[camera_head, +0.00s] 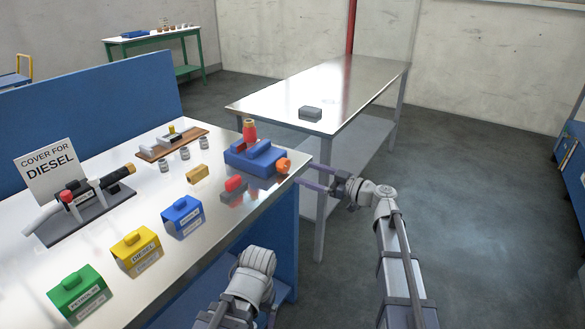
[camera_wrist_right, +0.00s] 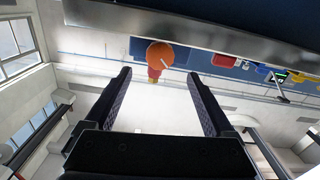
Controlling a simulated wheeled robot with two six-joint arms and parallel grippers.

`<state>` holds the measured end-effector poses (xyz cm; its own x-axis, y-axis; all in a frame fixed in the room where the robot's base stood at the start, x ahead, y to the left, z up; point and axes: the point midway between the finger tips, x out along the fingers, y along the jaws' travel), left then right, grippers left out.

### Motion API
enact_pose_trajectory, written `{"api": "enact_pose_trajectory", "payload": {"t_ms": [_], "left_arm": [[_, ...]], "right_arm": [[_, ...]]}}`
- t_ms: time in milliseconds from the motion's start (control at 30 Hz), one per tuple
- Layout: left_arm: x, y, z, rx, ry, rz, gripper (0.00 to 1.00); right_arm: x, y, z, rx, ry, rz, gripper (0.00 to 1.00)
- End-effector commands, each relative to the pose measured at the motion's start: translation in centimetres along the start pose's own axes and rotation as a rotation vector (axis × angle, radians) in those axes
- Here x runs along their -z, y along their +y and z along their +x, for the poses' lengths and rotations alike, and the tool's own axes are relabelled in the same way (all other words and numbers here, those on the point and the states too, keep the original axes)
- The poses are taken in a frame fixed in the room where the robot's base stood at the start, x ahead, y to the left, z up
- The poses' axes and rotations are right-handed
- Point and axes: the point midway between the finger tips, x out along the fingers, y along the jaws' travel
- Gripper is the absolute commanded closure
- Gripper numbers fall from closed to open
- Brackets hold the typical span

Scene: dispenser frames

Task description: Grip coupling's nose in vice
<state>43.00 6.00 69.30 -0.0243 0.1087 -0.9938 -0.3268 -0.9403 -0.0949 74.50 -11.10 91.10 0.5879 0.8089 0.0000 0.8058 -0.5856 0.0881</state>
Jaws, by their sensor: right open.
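The vice's orange handle knob (camera_head: 283,166) sticks out past the bench edge. My right gripper (camera_head: 305,176) is open and empty, its fingers pointing at the knob from the right, apart from it. In the right wrist view the knob (camera_wrist_right: 160,53) lies ahead between the fingertips, with the red coupling partly behind it. My left gripper is not visible, only part of its arm.
A red and grey block (camera_head: 234,188) and a yellow block (camera_head: 197,173) lie near the vice. Blue, yellow and green labelled covers (camera_head: 183,217) line the bench front.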

Motion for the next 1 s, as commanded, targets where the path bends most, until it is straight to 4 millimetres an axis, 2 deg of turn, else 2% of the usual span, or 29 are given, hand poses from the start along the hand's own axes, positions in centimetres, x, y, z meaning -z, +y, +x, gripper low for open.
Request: {"api": "enact_pose_trajectory", "payload": {"t_ms": [233, 700, 1000], "left_arm": [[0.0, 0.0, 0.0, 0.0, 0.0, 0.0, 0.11], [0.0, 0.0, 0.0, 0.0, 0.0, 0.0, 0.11], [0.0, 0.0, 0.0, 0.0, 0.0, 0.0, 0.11]], "right_arm": [[0.0, 0.0, 0.3, 0.001, 0.0, -0.052, 0.11], [0.0, 0.1, 6.7, 0.002, 0.0, -0.049, 0.11], [0.0, 0.0, 7.7, 0.0, 0.0, -0.048, 0.11]]}}
